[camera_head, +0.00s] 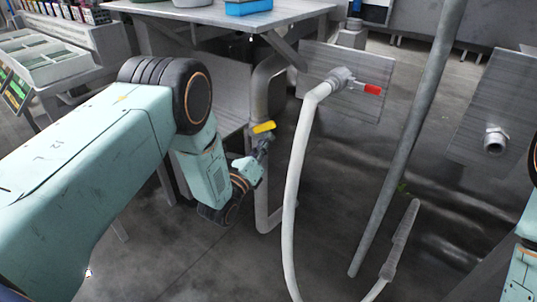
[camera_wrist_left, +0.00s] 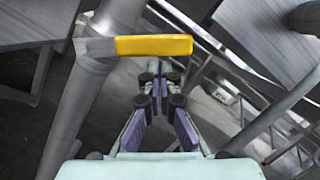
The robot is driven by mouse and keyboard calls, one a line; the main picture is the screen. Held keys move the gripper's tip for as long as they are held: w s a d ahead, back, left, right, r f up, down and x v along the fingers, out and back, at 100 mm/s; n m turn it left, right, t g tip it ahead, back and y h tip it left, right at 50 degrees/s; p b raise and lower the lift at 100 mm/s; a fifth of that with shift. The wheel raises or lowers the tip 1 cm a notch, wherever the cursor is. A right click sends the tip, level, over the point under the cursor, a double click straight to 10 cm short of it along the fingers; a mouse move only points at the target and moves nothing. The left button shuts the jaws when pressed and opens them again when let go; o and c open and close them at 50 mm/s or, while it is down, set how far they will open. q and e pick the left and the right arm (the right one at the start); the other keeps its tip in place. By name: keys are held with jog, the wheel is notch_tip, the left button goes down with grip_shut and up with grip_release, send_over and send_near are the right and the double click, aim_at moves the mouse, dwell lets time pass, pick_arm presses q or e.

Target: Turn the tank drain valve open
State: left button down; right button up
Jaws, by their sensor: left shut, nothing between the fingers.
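The drain valve's yellow lever (camera_head: 264,127) sticks out sideways from the grey drain pipe (camera_head: 262,88) beneath the tank table. In the left wrist view, the yellow lever (camera_wrist_left: 153,45) points right from the pipe (camera_wrist_left: 72,110). My left gripper (camera_head: 265,140) is just below the lever in the head view. In the left wrist view, my left gripper (camera_wrist_left: 155,72) is shut and empty, with its fingers just below the lever in the picture. I cannot tell whether they touch it. My right gripper is out of view; only part of my right arm shows at the right edge.
A white hose (camera_head: 295,190) hangs from a tap with a red handle (camera_head: 372,89) on a panel right of the pipe. A slanted grey pole (camera_head: 408,140) stands further right. A blue tray (camera_head: 248,6) sits on the metal table (camera_head: 215,15). Open dark floor lies below.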

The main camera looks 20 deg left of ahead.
pick_arm(q)
jog(key=shift+a+r, duration=0.1)
jog(key=shift+r, duration=0.1)
dwell(0.3)
jog(key=shift+r+n+p, duration=0.25)
jog(key=shift+n+p, duration=0.25)
jog(key=shift+w+a+r, duration=0.1)
jog(key=w+a+r+n+g+y+p, duration=0.1)
jog(key=a+r+n+y+p, duration=0.1)
jog(key=a+r+n+p, duration=0.3)
jog(key=n+p, duration=0.3)
jog(key=n, duration=0.1)
jog(key=shift+w+r+n+g+p, duration=0.15)
jog(key=shift+w+n+g+p, duration=0.15)
jog(key=shift+w+n+p, duration=0.1)
dwell(0.7)
